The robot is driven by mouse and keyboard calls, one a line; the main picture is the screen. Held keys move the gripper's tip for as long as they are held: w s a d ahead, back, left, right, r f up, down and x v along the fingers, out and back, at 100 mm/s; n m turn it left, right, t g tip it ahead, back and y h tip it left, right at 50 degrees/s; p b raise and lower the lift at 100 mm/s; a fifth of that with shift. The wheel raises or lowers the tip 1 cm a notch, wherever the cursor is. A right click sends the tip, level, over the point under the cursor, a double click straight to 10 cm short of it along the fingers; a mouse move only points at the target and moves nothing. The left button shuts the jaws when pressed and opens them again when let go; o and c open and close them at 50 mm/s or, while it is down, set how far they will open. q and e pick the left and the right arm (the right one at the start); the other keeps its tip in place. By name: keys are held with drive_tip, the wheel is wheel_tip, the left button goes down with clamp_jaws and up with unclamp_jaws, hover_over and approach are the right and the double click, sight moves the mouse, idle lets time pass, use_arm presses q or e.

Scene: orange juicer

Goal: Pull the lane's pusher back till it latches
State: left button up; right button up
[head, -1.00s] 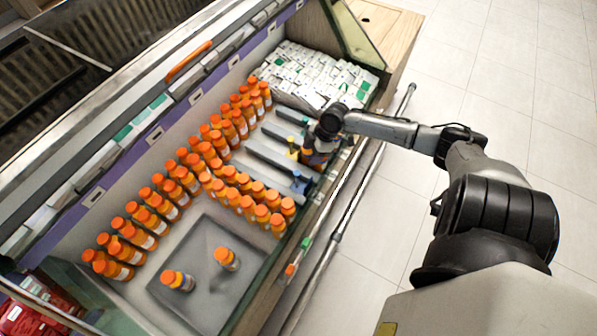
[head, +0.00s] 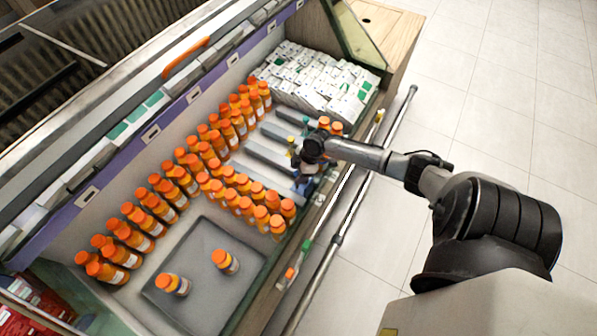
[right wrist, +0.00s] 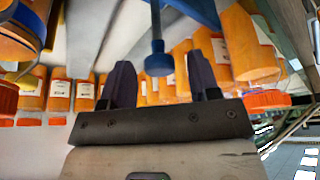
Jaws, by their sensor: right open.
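The blue pusher (head: 301,187) is in the lane beside the orange-capped bottles, at the lane's front end. In the right wrist view its blue stem and round knob (right wrist: 158,62) hang between my two dark fingers, with gaps on both sides. My right gripper (head: 306,172) is over this lane end in the head view. Its fingers (right wrist: 162,85) are open, and I cannot see them touching the knob. The gripper hides part of the pusher in the head view. My left gripper is not in view.
A yellow pusher (head: 292,146) and a green pusher (head: 305,121) are in neighbouring lanes. Rows of orange-capped bottles (head: 240,203) stand close by. A grey tray (head: 205,295) holds two bottles. White cartons (head: 320,78) fill the far end. A rail (head: 345,220) runs along the front.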

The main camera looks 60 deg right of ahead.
clamp_jaws()
idle(0.5)
